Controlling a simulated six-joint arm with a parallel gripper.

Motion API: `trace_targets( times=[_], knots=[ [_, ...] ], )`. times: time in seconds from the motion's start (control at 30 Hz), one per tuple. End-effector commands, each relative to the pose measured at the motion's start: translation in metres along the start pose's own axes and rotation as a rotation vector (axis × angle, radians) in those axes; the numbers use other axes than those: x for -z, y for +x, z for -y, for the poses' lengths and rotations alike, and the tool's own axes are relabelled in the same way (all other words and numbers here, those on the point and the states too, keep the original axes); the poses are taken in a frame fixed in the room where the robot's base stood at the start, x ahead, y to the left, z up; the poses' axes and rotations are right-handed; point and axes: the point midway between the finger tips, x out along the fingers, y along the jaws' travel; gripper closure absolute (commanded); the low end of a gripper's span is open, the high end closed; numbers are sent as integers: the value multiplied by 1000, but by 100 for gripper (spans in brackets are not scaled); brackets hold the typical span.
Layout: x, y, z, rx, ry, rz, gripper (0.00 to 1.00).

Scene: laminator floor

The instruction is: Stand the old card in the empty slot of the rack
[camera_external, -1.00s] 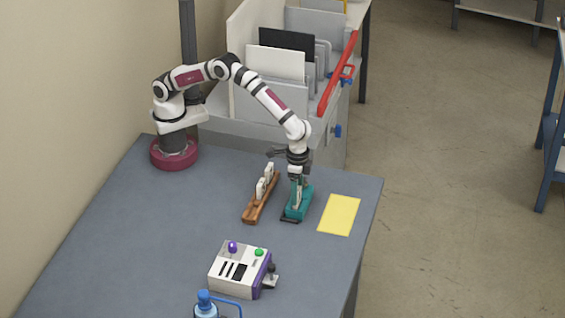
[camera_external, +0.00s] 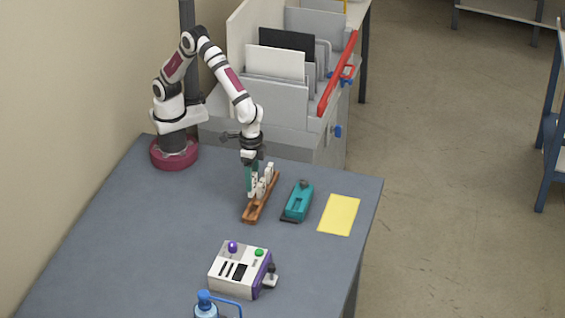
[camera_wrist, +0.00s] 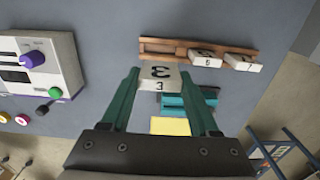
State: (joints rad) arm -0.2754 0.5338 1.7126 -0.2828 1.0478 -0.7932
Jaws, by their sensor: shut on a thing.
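My gripper (camera_external: 250,188) is shut on a small white card (camera_wrist: 158,76) with a dark 3 on it. In the wrist view the card sits between the two teal fingers. The brown wooden rack (camera_external: 252,212) lies on the table beside and below the gripper; it also shows in the wrist view (camera_wrist: 165,47). Two white cards, (camera_wrist: 206,58) and (camera_wrist: 243,62), stand in its right part in the wrist view, and its left part there is bare. The held card appears apart from the rack; its exact height is hard to tell.
A teal device (camera_external: 299,200) stands right of the rack, with a yellow sheet (camera_external: 339,214) beyond it. The table left of the rack is clear.

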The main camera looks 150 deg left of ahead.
Motion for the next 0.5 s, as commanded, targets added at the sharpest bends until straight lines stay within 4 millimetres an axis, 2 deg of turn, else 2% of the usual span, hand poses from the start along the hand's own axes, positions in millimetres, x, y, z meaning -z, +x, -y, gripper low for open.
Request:
trace_targets(
  times=[0.5],
  knots=[
    [-3,56,3,1,2,1,93]
  ],
)
